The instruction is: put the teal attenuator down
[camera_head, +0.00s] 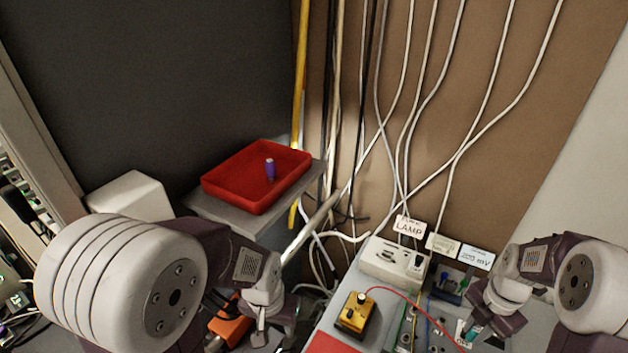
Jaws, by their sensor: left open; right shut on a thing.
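The teal attenuator (472,332) is a small teal piece, mostly hidden by my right gripper (482,328). The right gripper is shut on it at the lower right, low over the grey bench (322,327). I cannot tell whether the attenuator touches the surface beneath. My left gripper (273,332) is open at the lower centre-left, left of the bench, with nothing seen between its fingers.
A red tray (228,200) holding a purple cylinder (270,168) sits on a grey shelf. A white lamp box (393,264), a yellow box (356,314) with a red wire, and a blue part (447,285) crowd the bench. An orange object (230,326) lies beside my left gripper. Cables hang behind.

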